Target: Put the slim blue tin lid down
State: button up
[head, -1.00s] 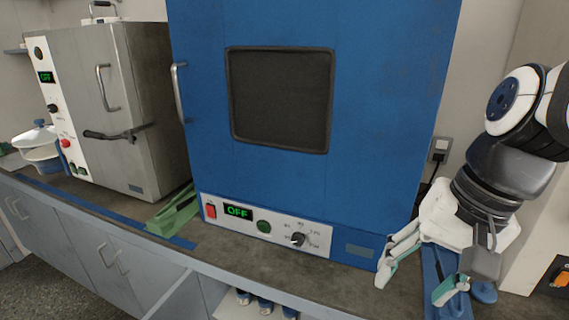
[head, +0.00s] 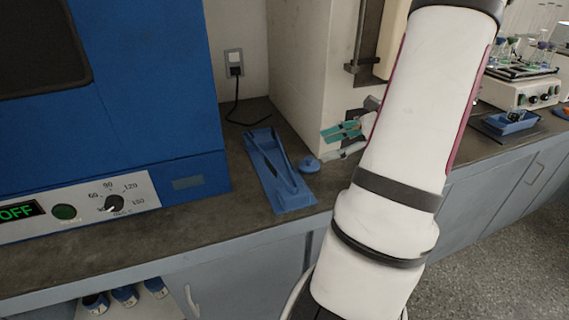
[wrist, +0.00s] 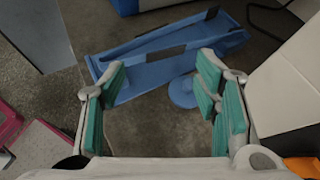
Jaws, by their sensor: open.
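A small round blue piece (head: 309,164), which looks like the slim blue tin lid, lies flat on the dark bench, close to the right side of a long blue holder (head: 262,160). In the wrist view the lid (wrist: 182,92) shows beyond and between my fingertips, near the right finger, and is not gripped. The blue holder (wrist: 150,72) also shows there, behind the lid. My gripper (head: 342,142) is open and empty, just right of the lid in the head view. My arm hides part of the gripper there.
The big blue oven (head: 150,90) stands left of the holder. A white housing (head: 305,70) rises behind, close to my gripper. A shaker with flasks (head: 525,90) and a blue tray (head: 512,122) are farther right. The bench's front edge is near.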

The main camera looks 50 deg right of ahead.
aim_at(310, 158)
jog(key=s+d+f+m, duration=0.1)
jog(key=s+d+f+m+t+h, duration=0.1)
jog(key=s+d, duration=0.1)
jog(key=s+d+f+m+t+h, duration=0.1)
jog(key=d, duration=0.1)
jog(key=shift+s+d+f+m+b, duration=0.2)
jog(key=shift+f+m+b, duration=0.1)
jog(key=shift+b, duration=0.1)
jog(key=shift+w+f, duration=0.1)
jog(key=shift+w, duration=0.05)
jog(key=b+x, duration=0.1)
jog(key=x, duration=0.7)
jog(key=shift+d, duration=0.1)
jog(key=shift+b+x, duration=0.95)
jog(key=shift+x, duration=1.7)
jog(key=shift+f, duration=0.2)
jog(key=c, duration=1.1)
jog(key=shift+r, duration=0.1)
